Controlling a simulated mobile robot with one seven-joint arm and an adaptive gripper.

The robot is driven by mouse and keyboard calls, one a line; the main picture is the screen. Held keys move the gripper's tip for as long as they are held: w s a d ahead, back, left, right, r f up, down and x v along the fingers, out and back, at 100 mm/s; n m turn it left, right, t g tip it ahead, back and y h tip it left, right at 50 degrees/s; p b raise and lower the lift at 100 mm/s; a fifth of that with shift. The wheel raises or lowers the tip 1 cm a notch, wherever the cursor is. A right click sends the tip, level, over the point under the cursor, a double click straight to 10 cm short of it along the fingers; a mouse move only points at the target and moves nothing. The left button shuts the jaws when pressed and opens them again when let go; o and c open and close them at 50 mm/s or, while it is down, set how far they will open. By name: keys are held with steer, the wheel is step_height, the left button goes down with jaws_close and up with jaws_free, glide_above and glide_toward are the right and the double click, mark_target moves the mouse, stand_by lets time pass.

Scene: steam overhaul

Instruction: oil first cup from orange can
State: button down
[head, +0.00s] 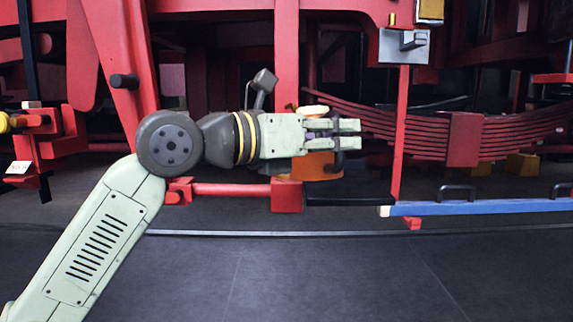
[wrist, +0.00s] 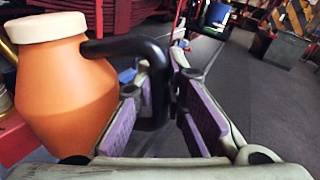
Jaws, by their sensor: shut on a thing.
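The orange can (wrist: 62,95) has a cream lid and a black handle (wrist: 152,92). It fills the left of the wrist view. My gripper (wrist: 162,88) is shut on the handle between its purple pads. In the head view my gripper (head: 350,134) points right and partly hides the orange can (head: 320,167), which looks about upright.
Red frame beams and a leaf spring (head: 465,130) lie behind and right of my gripper. A thin red post (head: 401,140) stands just right of it. A blue bar (head: 480,207) runs low at right. The dark floor (head: 330,275) in front is clear.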

steer(key=s+d+r+b, duration=0.2)
steer(key=s+d, duration=0.4)
steer(key=d, duration=0.3)
stand_by(0.4)
steer(key=w+a, duration=0.2)
steer(key=a, duration=0.1)
steer(key=w+a+f+p, duration=0.1)
steer(key=w+a, duration=0.1)
steer(key=a, duration=0.1)
steer(key=w+a+f+p, duration=0.1)
steer(key=w+a, duration=0.1)
steer(key=a, duration=0.1)
steer(key=shift+r, duration=0.1)
steer(key=shift+w+r+n+p, duration=0.15)
steer(key=shift+r+n+p, duration=0.45)
steer(key=shift+n+p, duration=0.35)
steer(key=shift+w+a+r+n+g+y+p, duration=0.15)
steer(key=shift+r+n+g+y+p, duration=0.25)
steer(key=shift+n+p, duration=0.55)
stand_by(3.8)
